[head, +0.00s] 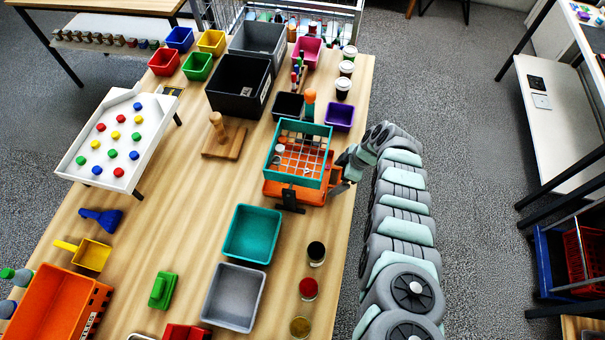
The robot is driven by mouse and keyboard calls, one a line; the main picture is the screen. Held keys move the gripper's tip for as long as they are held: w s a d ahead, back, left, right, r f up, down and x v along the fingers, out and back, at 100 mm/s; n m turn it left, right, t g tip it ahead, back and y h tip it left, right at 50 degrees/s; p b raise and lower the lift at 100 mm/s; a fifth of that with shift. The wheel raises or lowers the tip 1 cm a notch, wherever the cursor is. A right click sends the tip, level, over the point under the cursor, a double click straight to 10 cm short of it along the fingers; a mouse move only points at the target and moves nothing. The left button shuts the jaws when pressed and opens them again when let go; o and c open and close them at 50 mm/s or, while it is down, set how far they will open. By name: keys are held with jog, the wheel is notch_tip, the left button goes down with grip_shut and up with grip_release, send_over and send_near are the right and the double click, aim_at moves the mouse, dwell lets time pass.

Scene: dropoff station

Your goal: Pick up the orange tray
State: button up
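An orange tray (318,197) lies near the right edge of the wooden table, mostly covered by a teal-rimmed crate (298,127) with a grid top. Whether the crate stands on the tray or above it is hard to tell. My arm comes in from the right, and my gripper (340,186) is at the right side of the orange tray, next to it. The fingers are small and partly hidden there, so their opening does not show clearly. A larger orange bin (48,290) stands at the table's lower left.
A wooden peg block (224,142) is left. Black bins (238,84) stand behind.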

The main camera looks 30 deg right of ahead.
jog(key=c, duration=1.8)
jog(key=shift+r, duration=0.15)
